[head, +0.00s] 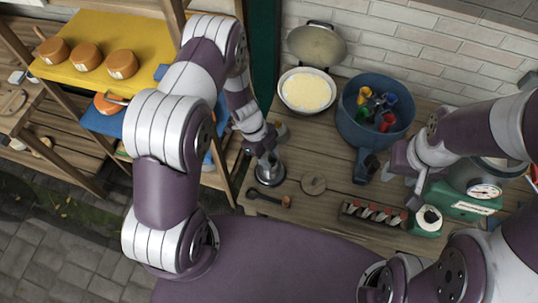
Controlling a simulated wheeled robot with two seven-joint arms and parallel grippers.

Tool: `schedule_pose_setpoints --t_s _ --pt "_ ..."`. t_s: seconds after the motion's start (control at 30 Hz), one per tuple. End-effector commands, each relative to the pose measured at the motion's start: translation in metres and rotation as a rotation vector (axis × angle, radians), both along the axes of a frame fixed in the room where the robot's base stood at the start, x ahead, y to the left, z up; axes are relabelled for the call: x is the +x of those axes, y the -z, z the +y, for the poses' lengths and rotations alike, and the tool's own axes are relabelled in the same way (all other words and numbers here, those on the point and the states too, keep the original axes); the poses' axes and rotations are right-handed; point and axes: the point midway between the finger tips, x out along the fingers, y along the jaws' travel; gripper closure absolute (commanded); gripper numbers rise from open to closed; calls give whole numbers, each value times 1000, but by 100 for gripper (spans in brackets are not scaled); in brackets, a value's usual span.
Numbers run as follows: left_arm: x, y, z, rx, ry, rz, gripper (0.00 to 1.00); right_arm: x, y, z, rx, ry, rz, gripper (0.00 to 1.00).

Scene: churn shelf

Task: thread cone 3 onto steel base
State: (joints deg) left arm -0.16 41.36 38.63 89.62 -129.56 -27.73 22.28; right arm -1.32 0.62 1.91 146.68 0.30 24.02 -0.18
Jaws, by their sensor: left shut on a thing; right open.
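My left gripper (267,147) points down over the small steel base (271,178) on the wooden bench. It is shut on a small grey metal piece (269,162), likely cone 3, mostly hidden by the fingers. The piece is upright directly over the base; I cannot tell whether they touch or are threaded together. My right gripper (389,178) is open over the bench to the right, with nothing seen between its fingers. I cannot read any number on the held piece.
A wooden disc (313,184) and a wooden-handled tool (268,198) lie near the base. A rack (374,214) with several pieces stands at the front. A blue tub (349,128), a bowl (305,105) and a green scale (468,203) stand around. Bench middle is mostly clear.

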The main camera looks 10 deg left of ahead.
Motion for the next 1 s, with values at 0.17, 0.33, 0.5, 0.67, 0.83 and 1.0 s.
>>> schedule_pose_setpoints --t_s 0.17,0.33,0.5,0.67,0.83,1.0 --pt "0 5 0 0 0 0 100 0 3 0 0 0 0 57" --pt "0 9 0 0 0 -1 100 0 4 0 0 0 0 57" --pt "0 9 0 0 1 -1 36 0 4 0 0 0 0 57" --pt "0 9 0 0 0 -1 36 0 4 0 0 0 0 57" --pt "0 9 0 0 0 -1 19 0 4 0 0 0 0 57" --pt "0 9 0 0 0 -1 19 0 4 0 0 0 0 57"
